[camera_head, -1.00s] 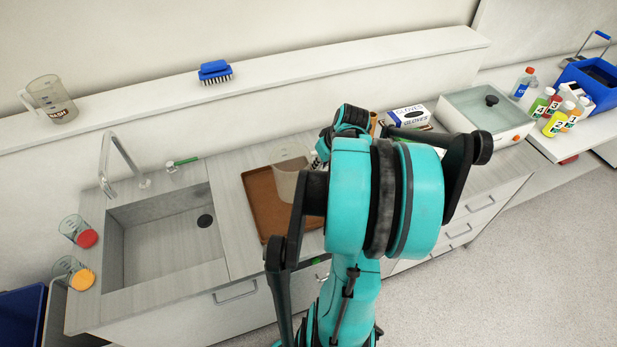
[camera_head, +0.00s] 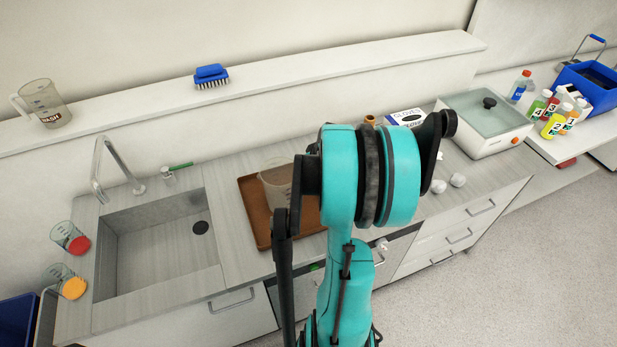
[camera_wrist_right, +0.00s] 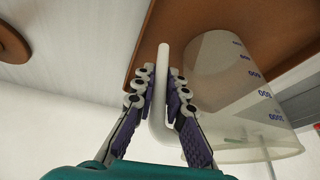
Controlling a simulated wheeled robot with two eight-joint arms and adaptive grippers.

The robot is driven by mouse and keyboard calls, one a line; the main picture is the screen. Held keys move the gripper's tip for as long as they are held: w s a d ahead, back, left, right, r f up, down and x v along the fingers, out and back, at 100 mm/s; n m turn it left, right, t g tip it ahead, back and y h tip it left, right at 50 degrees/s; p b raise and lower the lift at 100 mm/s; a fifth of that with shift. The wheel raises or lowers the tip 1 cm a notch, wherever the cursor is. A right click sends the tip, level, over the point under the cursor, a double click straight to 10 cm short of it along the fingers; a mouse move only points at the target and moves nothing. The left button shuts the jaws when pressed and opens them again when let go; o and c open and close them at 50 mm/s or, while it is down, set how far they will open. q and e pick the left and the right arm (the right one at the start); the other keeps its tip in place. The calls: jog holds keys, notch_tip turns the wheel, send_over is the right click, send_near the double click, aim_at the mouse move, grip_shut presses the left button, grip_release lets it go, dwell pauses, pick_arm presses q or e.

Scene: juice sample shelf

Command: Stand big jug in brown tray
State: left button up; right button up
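The big jug (camera_head: 273,183) is clear with a pale tint and stands upright at the brown tray (camera_head: 257,232) on the counter, partly hidden by my arm. In the right wrist view the jug (camera_wrist_right: 225,85) shows blue volume marks, and its base overlaps the brown tray (camera_wrist_right: 185,22). I cannot tell for sure whether the base touches the tray floor. My right gripper (camera_wrist_right: 160,78) has its purple-padded fingers closed on both sides of the jug's white handle. In the head view my right arm hides this gripper. My left gripper is not in view.
The sink (camera_head: 165,245) is left of the tray. A WASH jug (camera_head: 45,104) and blue brush (camera_head: 212,75) are on the shelf. A glass-topped box (camera_head: 485,125) and several bottles are at right.

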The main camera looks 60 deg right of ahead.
jog(key=o, duration=0.3)
jog(key=shift+o, duration=0.2)
jog(key=shift+r, duration=0.15)
jog(key=p+v, duration=0.4)
jog(key=v, duration=0.8)
jog(key=shift+n, duration=0.5)
jog(key=w+a, duration=0.1)
jog(key=a, duration=0.1)
jog(key=w+a, duration=0.2)
jog(key=a, duration=0.1)
jog(key=w+a+r, duration=0.1)
jog(key=a, duration=0.1)
jog(key=shift+w+a+r, duration=0.1)
jog(key=shift+w+a, duration=0.05)
jog(key=shift+a, duration=0.1)
jog(key=a+n+t+y, duration=0.1)
jog(key=a+n+t, duration=0.1)
jog(key=a, duration=2.6)
jog(key=shift+w+r+n+t, duration=0.4)
jog(key=shift+r+n, duration=0.1)
jog(key=shift+n, duration=0.3)
